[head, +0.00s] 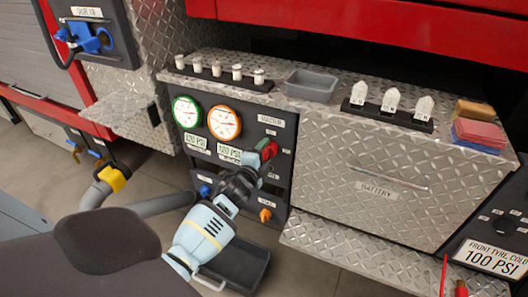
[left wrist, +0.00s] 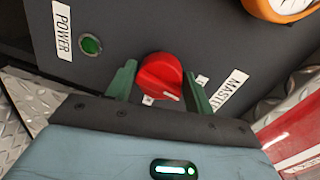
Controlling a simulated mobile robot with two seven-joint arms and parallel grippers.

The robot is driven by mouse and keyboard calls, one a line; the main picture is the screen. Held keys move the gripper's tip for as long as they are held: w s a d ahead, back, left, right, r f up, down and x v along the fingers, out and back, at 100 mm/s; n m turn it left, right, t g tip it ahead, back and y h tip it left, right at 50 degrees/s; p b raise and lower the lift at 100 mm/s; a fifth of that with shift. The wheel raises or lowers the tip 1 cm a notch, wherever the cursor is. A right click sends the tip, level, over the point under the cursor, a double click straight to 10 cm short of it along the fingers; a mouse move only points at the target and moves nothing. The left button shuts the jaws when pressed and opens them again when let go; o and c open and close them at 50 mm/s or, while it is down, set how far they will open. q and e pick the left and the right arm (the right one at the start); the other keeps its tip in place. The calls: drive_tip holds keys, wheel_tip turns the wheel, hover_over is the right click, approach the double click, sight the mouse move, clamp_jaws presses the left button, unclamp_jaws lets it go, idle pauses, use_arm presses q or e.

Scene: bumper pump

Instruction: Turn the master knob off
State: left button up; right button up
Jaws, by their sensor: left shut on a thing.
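The red master knob (head: 269,149) is on the dark control panel, below the MASTER label. It also shows in the left wrist view (left wrist: 160,73), where its white mark lies at the lower right edge. My left gripper (head: 258,157) reaches the panel, and its two green fingers (left wrist: 160,88) sit on either side of the knob, shut on it. The small position labels beside the knob are partly hidden by a finger, so I cannot read the setting. My right gripper is not in view.
Two gauges, one green-rimmed (head: 186,112) and one orange-rimmed (head: 224,122), sit left of the knob. A green round light (left wrist: 91,44) is by the POWER label. An orange knob (head: 265,215) is below. A grey tray (head: 311,86) stands on the metal ledge above.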

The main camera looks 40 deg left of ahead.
use_arm(q)
drive_tip(key=shift+w+r+n, duration=0.1)
drive_tip(key=shift+r+n, duration=0.2)
drive_tip(key=shift+n, duration=0.3)
drive_tip(key=o, duration=0.9)
drive_tip(key=shift+f, duration=0.1)
drive_tip(key=shift+s+d+f, duration=0.1)
drive_tip(key=shift+s, duration=0.45)
drive_tip(key=p+v, duration=0.1)
drive_tip(key=v, duration=0.5)
drive_tip(key=shift+s, duration=0.4)
